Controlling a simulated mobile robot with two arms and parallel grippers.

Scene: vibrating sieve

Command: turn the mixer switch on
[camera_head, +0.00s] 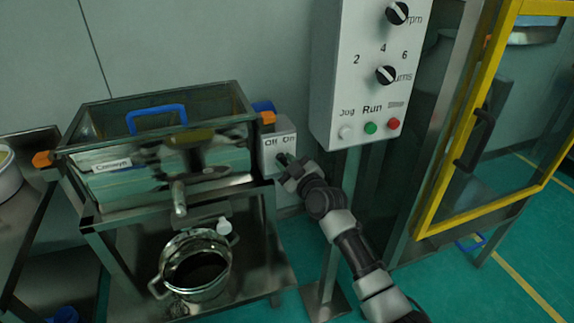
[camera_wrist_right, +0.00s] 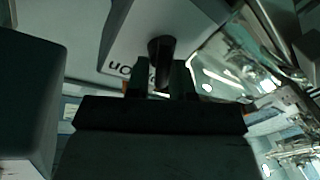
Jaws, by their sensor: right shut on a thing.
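The switch box (camera_head: 269,154) is a pale box marked Off and On on the right side of the mixer (camera_head: 160,165). My right gripper (camera_head: 287,162) is at the lower front of this box and covers the switch in the head view. In the right wrist view the dark switch knob (camera_wrist_right: 160,50) stands out from the box face, and its end lies between the two fingers of my right gripper (camera_wrist_right: 163,80). The gripper is shut on the knob. Part of the lettering beside it is hidden. My left gripper is not in view.
A grey control panel (camera_head: 345,90) with knobs and buttons hangs right of the switch box. A yellow-framed door (camera_head: 425,190) stands farther right. A metal pot (camera_head: 197,265) sits on the shelf under the mixer. A side table (camera_head: 30,190) is at the left.

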